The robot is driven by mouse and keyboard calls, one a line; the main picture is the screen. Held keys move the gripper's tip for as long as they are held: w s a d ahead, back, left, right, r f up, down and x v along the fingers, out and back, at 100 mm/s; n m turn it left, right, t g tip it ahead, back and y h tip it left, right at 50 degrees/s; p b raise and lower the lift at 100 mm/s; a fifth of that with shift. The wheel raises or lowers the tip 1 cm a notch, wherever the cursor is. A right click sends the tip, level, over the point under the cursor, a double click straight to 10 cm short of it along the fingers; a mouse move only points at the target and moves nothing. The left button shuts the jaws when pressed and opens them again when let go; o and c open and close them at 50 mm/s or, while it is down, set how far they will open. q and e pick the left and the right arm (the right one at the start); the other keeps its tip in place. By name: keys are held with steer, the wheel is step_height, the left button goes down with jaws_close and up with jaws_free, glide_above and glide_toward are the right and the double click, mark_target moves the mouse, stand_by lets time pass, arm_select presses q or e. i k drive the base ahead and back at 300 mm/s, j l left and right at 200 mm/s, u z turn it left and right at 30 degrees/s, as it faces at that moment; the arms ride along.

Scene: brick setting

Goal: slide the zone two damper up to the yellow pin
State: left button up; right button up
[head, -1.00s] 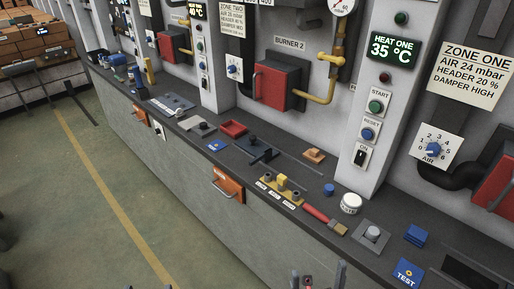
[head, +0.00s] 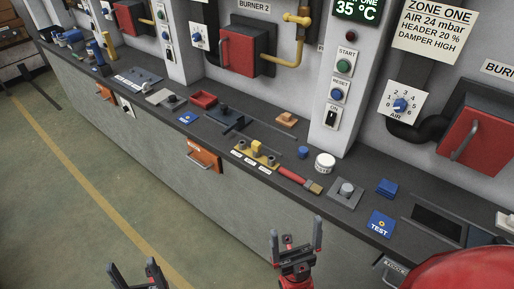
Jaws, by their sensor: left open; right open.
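A dark slider with an upright knob (head: 223,110) sits on the grey counter in the head view, with a thin slot running right from it. I take it for a damper, but no zone label is legible on it. My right gripper (head: 296,228) is open and empty, in front of the counter. My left gripper (head: 135,266) is open and empty at the bottom left, over the floor and away from the counter.
On the counter are a red tray (head: 203,99), a red-handled brush (head: 299,180), a white jar (head: 325,163), a grey knob block (head: 345,192) and a blue TEST plate (head: 380,225). An orange drawer front (head: 204,156) with a handle sits on the counter's face.

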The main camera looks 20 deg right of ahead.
mark_target(222, 117)
steer(key=i+j, duration=0.2)
steer(key=i, duration=0.15)
steer(key=i+j, duration=0.15)
steer(key=i, duration=0.2)
steer(key=i+j, duration=0.2)
steer(key=i, duration=0.2)
